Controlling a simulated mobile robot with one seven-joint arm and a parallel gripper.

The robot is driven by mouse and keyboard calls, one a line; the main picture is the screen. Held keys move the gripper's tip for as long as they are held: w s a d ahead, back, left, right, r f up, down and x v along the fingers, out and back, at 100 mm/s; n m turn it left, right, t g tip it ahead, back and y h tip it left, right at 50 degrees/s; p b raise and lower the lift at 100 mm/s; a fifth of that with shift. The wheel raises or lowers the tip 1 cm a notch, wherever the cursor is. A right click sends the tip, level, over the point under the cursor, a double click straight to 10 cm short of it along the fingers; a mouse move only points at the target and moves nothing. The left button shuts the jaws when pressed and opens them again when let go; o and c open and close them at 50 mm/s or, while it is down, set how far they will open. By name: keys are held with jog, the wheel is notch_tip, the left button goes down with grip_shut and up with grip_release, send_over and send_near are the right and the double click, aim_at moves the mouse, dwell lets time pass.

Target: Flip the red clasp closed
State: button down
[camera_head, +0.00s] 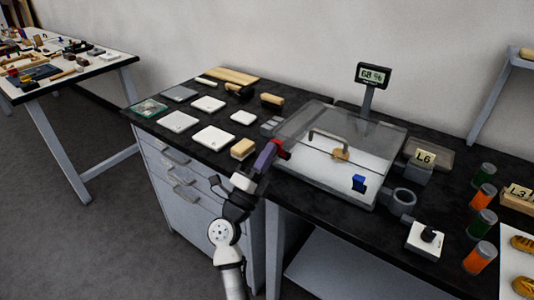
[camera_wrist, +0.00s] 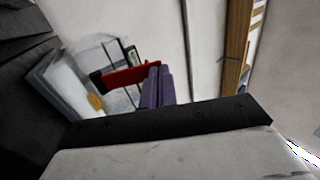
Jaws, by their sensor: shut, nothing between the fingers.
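The red clasp (camera_head: 283,147) is at the left side of a clear-lidded box (camera_head: 340,150). In the wrist view the red clasp (camera_wrist: 132,75) is a red bar running left from the fingers. My gripper (camera_head: 269,154) has purple fingers and is at the box's left side, right by the clasp. In the wrist view my gripper (camera_wrist: 160,85) is shut, with its fingertips against or just in front of the clasp's right end; I cannot tell if they touch. The fingers hide part of the clasp. I cannot tell how far it is turned.
A blue clasp (camera_head: 358,183) is on the box's front. The lid has a handle (camera_head: 328,137). White tiles (camera_head: 213,138) and a tan-topped block (camera_head: 243,148) lie left of the box. A display (camera_head: 373,76) stands behind; a grey ring (camera_head: 403,199) is at right.

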jog(key=p+x, duration=0.3)
jog(key=shift+s+r, duration=0.1)
jog(key=shift+r, duration=0.3)
jog(key=shift+f, duration=0.15)
jog(key=shift+s+a, duration=0.1)
